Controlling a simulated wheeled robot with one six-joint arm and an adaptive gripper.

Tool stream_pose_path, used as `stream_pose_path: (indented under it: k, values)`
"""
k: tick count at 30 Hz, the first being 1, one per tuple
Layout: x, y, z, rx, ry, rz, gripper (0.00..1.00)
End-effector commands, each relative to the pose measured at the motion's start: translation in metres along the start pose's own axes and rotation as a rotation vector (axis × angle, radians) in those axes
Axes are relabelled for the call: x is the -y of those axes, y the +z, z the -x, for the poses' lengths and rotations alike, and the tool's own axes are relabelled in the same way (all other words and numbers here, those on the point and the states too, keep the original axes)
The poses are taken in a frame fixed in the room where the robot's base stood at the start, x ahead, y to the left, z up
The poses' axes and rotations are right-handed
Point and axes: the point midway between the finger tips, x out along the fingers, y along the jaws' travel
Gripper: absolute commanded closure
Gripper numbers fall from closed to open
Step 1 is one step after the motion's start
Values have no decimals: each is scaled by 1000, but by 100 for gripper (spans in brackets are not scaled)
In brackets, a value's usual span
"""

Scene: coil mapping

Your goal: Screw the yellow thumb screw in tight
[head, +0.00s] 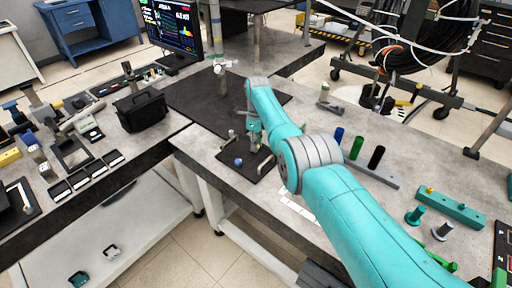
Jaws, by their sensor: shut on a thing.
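My gripper (256,143) points down over a small black plate (228,156) on the grey bench. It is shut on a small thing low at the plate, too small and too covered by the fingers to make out. A blue knob (238,162) stands on the plate just left of my gripper, and a copper-coloured handle (266,166) is at its right edge. No yellow thumb screw shows clearly at the plate. A teal block (455,209) at the right of the bench carries a small yellow knob (430,189); I cannot tell if it is a thumb screw.
A grey bar (383,182) with blue, green and black cylinders stands right of my arm. A black case (140,110) and several tools lie on the left bench. A dark mat (200,95) behind my gripper is mostly clear.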

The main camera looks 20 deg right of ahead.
Motion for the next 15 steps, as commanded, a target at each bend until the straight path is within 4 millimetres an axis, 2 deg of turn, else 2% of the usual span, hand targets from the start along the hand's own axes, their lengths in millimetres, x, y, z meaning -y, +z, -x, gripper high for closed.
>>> stream_pose_path:
  k: [1,4,15]
  values:
    - [0,-13,-19,-24,16,-25,70]
    - [0,-13,-18,-24,16,-20,45]
    - [-1,-9,-16,-19,14,-13,45]
